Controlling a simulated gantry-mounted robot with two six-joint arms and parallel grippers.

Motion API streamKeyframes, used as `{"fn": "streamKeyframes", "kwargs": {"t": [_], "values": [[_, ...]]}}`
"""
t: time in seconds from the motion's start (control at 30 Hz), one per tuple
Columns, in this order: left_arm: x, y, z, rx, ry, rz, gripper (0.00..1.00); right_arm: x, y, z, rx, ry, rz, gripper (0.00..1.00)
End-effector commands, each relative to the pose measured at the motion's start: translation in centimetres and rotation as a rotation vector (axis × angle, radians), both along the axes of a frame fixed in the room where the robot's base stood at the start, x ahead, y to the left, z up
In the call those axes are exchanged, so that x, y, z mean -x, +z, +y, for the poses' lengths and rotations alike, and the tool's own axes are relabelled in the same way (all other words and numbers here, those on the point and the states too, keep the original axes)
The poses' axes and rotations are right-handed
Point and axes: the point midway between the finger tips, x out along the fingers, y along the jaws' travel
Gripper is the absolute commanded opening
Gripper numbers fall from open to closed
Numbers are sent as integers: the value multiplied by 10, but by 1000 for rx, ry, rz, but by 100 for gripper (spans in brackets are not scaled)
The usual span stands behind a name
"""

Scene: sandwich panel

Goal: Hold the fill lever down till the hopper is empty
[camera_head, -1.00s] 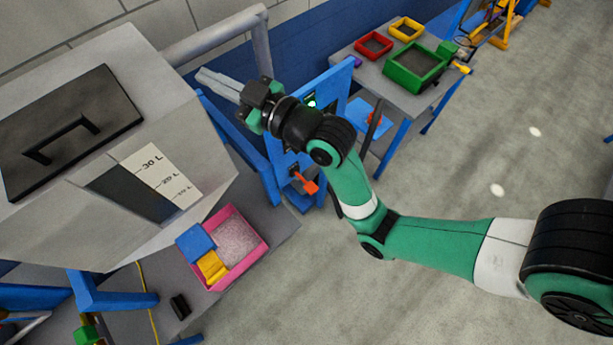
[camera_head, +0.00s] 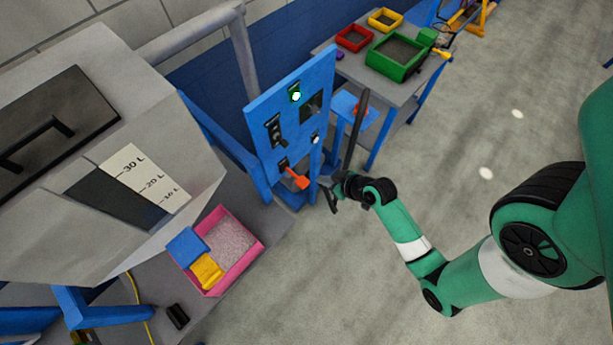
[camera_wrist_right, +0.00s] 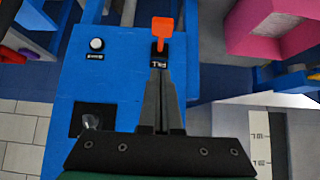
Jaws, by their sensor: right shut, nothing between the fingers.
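The grey hopper (camera_head: 180,130) fills the left of the head view. It has a dark level window (camera_head: 110,195) beside a litre scale (camera_head: 146,178); I cannot make out a fill level in it. The orange fill lever (camera_head: 297,179) sticks out from the lower part of the blue panel (camera_head: 262,112). In the wrist view, the lever (camera_wrist_right: 162,30) stands just beyond my fingertips, by an upside-down label. My right gripper (camera_head: 329,190) is shut and empty, just right of the lever; whether it touches is unclear. My left gripper is out of view.
A pink bin (camera_head: 256,253) with pale granules, a blue block and a yellow block stands below the hopper. A table (camera_head: 408,95) with coloured trays stands behind. The floor at right is clear.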

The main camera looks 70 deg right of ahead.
Motion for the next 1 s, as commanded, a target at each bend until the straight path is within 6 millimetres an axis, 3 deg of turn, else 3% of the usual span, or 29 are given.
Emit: {"fn": "streamKeyframes", "kwargs": {"t": [0.27, 0.43, 0.67, 0.8, 1.0], "values": [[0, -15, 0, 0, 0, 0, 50, -12, -15, -4, 1, 4, -2, 0], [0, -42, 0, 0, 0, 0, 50, -34, -42, -13, 2, 4, -2, 0], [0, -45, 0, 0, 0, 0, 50, -66, -72, -27, 0, 3, 0, 0], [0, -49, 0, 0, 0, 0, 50, -66, -95, -27, -1, 1, 2, 0], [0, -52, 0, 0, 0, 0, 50, -66, -110, -27, 1, 2, -1, 0]]}}
